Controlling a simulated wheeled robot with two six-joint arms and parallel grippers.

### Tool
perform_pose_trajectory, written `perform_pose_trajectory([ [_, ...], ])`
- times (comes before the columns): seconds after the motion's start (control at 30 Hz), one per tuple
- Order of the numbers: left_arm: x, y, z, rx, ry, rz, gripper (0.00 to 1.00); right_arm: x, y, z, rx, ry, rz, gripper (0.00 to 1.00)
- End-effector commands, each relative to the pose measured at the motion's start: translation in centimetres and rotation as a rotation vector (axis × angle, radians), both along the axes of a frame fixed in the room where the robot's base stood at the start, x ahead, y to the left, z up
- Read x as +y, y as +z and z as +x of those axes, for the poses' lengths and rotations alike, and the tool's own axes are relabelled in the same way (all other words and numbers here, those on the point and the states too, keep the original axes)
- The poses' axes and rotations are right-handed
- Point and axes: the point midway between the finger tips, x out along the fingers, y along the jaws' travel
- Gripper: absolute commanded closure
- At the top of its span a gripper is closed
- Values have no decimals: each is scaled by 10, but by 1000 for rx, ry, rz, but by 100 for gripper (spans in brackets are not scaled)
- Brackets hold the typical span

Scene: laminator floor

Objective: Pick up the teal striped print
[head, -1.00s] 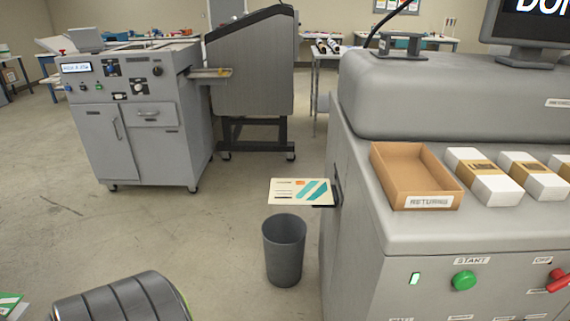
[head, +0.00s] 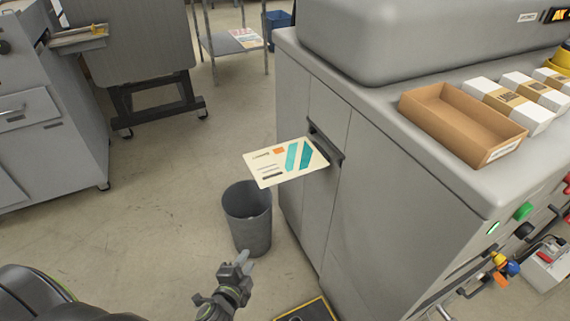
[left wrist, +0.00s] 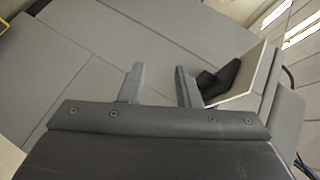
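The teal striped print (head: 285,162) is a cream card with teal diagonal stripes and a small orange patch. It sticks out level from a dark slot (head: 327,146) in the side of the grey machine, above the bin. My left gripper (head: 245,260) is below and to the left of the print in the head view, in front of the bin and apart from the card. In the left wrist view its two fingers (left wrist: 158,82) are spread with nothing between them. A pale-edged plate and a black part show right of the fingers; I cannot tell if the plate is the print. My right gripper is not in view.
A dark grey bin (head: 247,216) stands on the floor under the print. The grey machine (head: 370,180) fills the right side, with an open cardboard tray (head: 462,120) and white boxes on top. Another grey machine (head: 40,120) stands at left. Open floor lies between them.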

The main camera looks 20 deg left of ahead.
Motion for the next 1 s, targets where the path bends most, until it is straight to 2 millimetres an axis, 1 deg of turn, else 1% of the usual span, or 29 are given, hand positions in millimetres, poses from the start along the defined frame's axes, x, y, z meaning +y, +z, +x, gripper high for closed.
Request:
perform_pose_trajectory([
  [0.03, -2, 31, 9, -65, -24, 71, 70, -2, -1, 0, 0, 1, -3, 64],
  [0.07, -3, 48, 13, -98, -37, 113, 70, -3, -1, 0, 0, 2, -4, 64],
  [0.1, -4, 68, 17, -139, -50, 168, 70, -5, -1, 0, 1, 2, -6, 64],
  [0.2, -6, 109, 22, -218, -71, 275, 70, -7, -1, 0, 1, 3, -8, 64],
  [0.3, -8, 134, 23, -264, -79, 346, 70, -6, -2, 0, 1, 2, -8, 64],
  [0.4, -8, 146, 27, -286, -83, 379, 70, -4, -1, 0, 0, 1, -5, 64],
  [0.47, -8, 149, 33, -292, -85, 386, 70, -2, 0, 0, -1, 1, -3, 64],
  [0.57, -6, 150, 49, -293, -86, 387, 70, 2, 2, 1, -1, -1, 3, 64],
  [0.73, -3, 149, 81, -291, -86, 385, 70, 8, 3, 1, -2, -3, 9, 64],
  [0.9, 1, 148, 112, -291, -85, 383, 70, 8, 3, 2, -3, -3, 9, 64],
  [1.0, 3, 148, 128, -289, -84, 383, 70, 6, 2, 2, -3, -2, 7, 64],
])
